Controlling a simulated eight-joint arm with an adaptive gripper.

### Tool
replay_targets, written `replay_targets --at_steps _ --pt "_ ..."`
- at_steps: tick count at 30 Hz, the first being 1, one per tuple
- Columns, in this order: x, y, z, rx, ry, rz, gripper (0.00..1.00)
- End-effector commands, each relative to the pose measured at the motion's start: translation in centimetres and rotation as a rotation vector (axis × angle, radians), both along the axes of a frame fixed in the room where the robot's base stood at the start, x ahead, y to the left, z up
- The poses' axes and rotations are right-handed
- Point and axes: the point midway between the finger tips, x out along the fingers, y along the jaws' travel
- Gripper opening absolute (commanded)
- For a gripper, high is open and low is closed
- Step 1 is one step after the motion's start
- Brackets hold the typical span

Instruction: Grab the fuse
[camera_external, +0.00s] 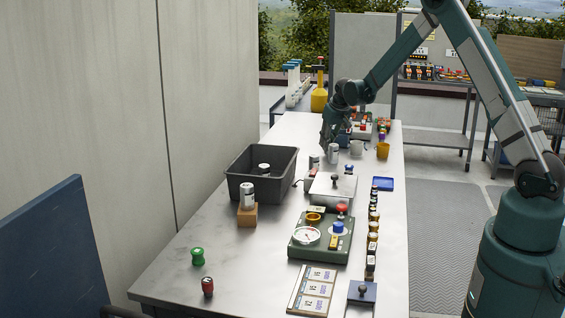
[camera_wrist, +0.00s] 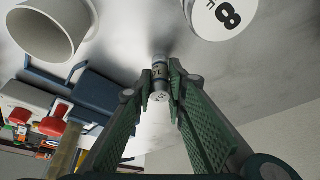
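A small silver cylinder with dark print, seemingly the fuse (camera_wrist: 158,72), lies between the fingers of my gripper (camera_wrist: 158,85) in the wrist view. Its round end faces the camera. The fingertips are close on both sides of it, but I cannot tell whether they touch it. In the external view my gripper (camera_external: 326,139) points down low over the far part of the table. The fuse cannot be made out there.
A can marked 8 (camera_wrist: 222,14) and a white mug (camera_wrist: 48,25) are close to my gripper. A blue box (camera_wrist: 95,90) and red-knobbed equipment (camera_wrist: 50,126) lie to the left. In the external view a black bin (camera_external: 245,180) and green gauge unit (camera_external: 318,246) stand nearer.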

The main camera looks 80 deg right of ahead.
Motion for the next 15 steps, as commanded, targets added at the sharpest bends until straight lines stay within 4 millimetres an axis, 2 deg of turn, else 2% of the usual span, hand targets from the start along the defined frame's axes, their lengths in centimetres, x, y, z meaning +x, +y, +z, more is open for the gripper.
replay_targets --at_steps 9,15 --pt "0.0 0.0 0.1 0.0 0.0 0.0 0.03" --pt "0.0 0.0 1.3 0.0 0.0 0.0 0.03"
